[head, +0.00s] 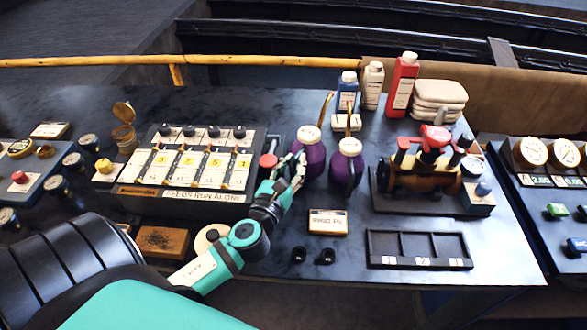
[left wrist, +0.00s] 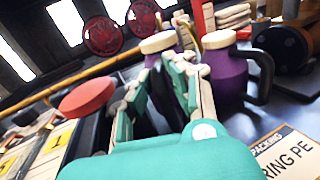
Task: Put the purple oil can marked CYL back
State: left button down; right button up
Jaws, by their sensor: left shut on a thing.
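Two purple oil cans with cream tops and thin brass spouts stand side by side right of the control panel. My left gripper (head: 297,172) is shut on the left purple oil can (head: 313,158), reaching it from the left. The right purple oil can (head: 345,167) stands apart from the fingers, with a dark handle in the left wrist view (left wrist: 226,80). No CYL mark is readable on either can. Whether the held can touches the table is unclear. My right gripper is not in view.
A control panel (head: 155,190) with yellow-numbered cards is left of the cans. Blue, white and red bottles (head: 403,82) stand behind. A model engine (head: 425,175) is to the right. A three-slot tray (head: 418,262) and a lettered card (head: 328,222) lie in front.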

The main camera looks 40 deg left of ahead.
aim_at(294, 174)
pick_arm(q)
jog(key=shift+w+a, duration=0.15)
jog(key=shift+w, duration=0.1)
notch_tip(294, 174, down, 2)
jog(key=shift+s+f+b, duration=0.1)
jog(key=shift+f+b, duration=0.15)
jog(key=shift+b, duration=0.35)
jog(key=shift+f, duration=0.35)
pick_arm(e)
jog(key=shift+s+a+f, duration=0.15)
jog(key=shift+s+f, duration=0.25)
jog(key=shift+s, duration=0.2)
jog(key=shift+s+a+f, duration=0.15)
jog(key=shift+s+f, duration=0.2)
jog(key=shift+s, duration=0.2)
pick_arm(q)
jog(key=shift+f, duration=0.1)
jog(key=c, duration=1.7)
grip_release()
jog(key=shift+f, duration=0.15)
jog(key=o, duration=0.4)
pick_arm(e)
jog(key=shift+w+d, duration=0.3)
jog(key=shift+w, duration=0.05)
